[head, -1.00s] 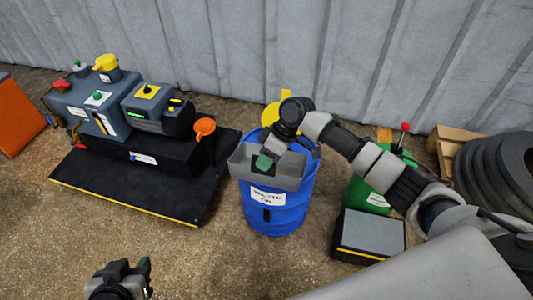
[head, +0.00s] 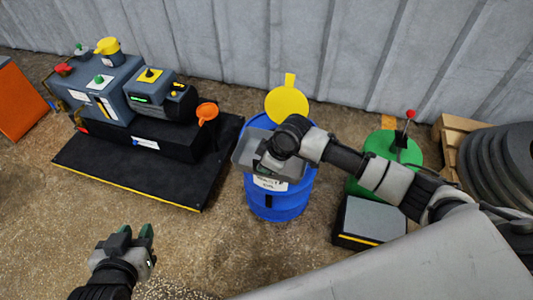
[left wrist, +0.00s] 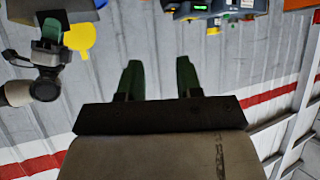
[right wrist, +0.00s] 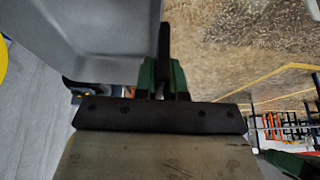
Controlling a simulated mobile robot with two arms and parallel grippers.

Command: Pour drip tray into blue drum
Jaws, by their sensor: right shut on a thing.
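The grey drip tray (head: 246,150) is held above the mouth of the blue drum (head: 277,205) and looks tilted, its left end sticking out past the rim. My right gripper (head: 270,163) is shut on the tray's dark handle (right wrist: 164,50), seen between the fingers in the right wrist view. The tray wall (right wrist: 110,35) fills the upper left there. The tray's contents are not visible. The drum stands upright, with a pale label partly hidden by tray and gripper. My left gripper (head: 134,236) is open and empty, low at left, away from the drum.
A yellow disc with a tab (head: 287,104) stands behind the drum. A green drum (head: 410,150) and a grey-topped box (head: 372,220) are to the right. The grey-blue machine (head: 100,90) stands on a black platform (head: 140,175) at left. Floor between platform and blue drum is clear.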

